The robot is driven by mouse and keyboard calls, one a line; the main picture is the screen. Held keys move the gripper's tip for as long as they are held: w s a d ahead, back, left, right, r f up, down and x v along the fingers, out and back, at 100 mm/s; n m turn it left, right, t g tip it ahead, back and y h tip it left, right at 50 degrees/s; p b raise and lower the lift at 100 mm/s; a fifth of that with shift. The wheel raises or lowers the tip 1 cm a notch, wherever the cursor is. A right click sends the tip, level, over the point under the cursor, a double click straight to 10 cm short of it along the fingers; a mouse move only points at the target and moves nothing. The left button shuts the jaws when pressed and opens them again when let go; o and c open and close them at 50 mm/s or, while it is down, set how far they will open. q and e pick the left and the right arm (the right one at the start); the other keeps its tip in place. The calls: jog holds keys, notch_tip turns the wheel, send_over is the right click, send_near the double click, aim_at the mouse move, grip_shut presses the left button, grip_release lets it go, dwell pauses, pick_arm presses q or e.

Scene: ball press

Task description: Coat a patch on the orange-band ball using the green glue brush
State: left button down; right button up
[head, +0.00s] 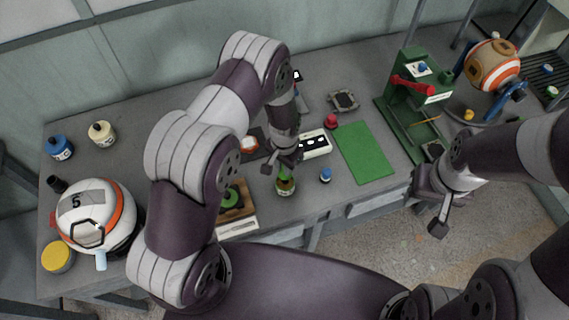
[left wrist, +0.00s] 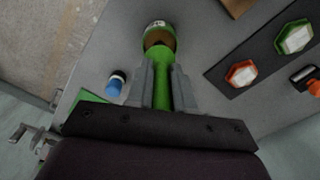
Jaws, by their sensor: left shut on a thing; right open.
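My left gripper (head: 284,164) is shut on the green handle of the glue brush (left wrist: 161,82). In the left wrist view the handle runs between both fingers down to a green-rimmed glue jar (left wrist: 160,35); the brush tip is hidden. In the head view this jar (head: 285,186) stands directly under the gripper near the table's front edge. A white ball with an orange band (head: 95,213) and a dark hexagon outline sits at the table's left end. Another ball with orange bands and brown patches (head: 492,66) is on a stand at far right. My right gripper (head: 437,207) is open and empty beyond the front edge.
A green press (head: 412,85) stands at the right, beside a green mat (head: 365,152). A small blue-capped bottle (head: 325,175) is right of the jar. A wooden block with a green disc (head: 234,200) is left. Blue (head: 59,147) and cream (head: 101,133) bottles stand back left.

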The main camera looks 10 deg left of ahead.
pick_arm(q)
jog(key=shift+f, duration=0.1)
jog(key=shift+f+b, duration=0.5)
dwell(1.3)
jog(key=shift+r, duration=0.15)
notch_tip(320, 180, up, 7)
jog(key=p, duration=0.5)
